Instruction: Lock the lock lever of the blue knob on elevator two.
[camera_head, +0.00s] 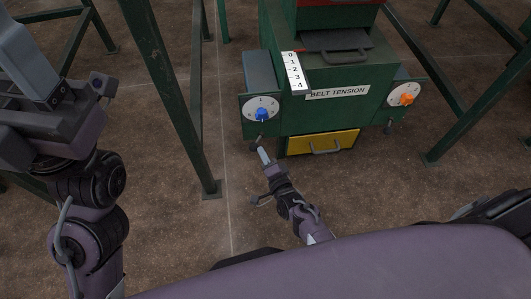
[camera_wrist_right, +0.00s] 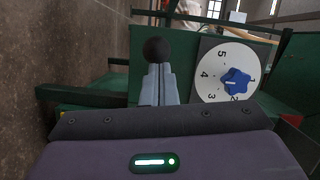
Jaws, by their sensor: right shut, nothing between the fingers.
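The blue knob (camera_head: 262,114) sits on a white numbered dial on the left side of the green machine. In the right wrist view the blue knob (camera_wrist_right: 236,81) is on its dial to the right of the fingers. The lock lever's black ball (camera_head: 254,147) is below the dial. In the right wrist view the black ball (camera_wrist_right: 156,49) appears just beyond the fingertips; whether they touch it is unclear. My right gripper (camera_head: 264,156) is shut and empty, right by the ball. My left gripper (camera_head: 18,50) is raised at the left edge, partly cut off; its opening is unclear.
An orange knob (camera_head: 407,98) is on a second dial at the right, with a lever below it. A yellow drawer (camera_head: 321,143) with a handle is low on the machine. A "BELT TENSION" label (camera_head: 337,92) is above. Green frame legs (camera_head: 167,90) stand left and right.

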